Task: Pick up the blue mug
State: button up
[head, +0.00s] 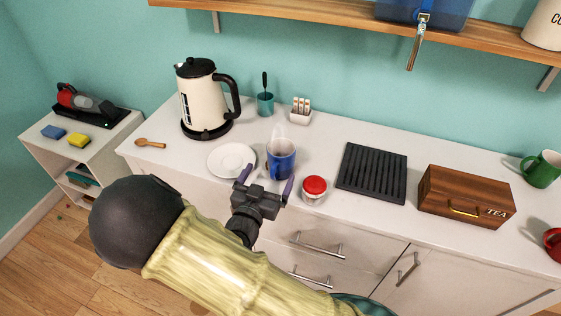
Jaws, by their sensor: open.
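The blue mug (281,160) stands upright on the white counter, right of a white saucer (231,159), with faint steam above it. My gripper (266,179) is open, with one purple finger left of the mug and the other toward its right, on the counter's front side. The gripper is at or just in front of the mug; I cannot tell whether the fingers touch it. The mug's lower part is partly hidden by the gripper.
A red-lidded jar (314,189) stands close on the right, then a black ridged mat (372,173) and a wooden tea box (465,197). A cream kettle (196,97), teal cup (265,104) and small white rack (300,114) stand behind. A wooden shelf (330,19) hangs above.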

aim_at(279, 158)
jog(key=shift+w+d, duration=0.2)
jog(key=shift+w, duration=0.4)
jog(key=shift+w+d+r, duration=0.25)
jog(key=shift+w+d, duration=0.1)
jog(key=shift+w, duration=0.05)
jog(key=shift+r+p+x, duration=0.2)
jog(key=shift+p+x, duration=0.2)
jog(key=shift+x, duration=1.65)
jog(key=shift+d, duration=0.2)
jog(key=c, duration=1.3)
jog(key=shift+c, duration=0.5)
jog(key=shift+r, duration=0.1)
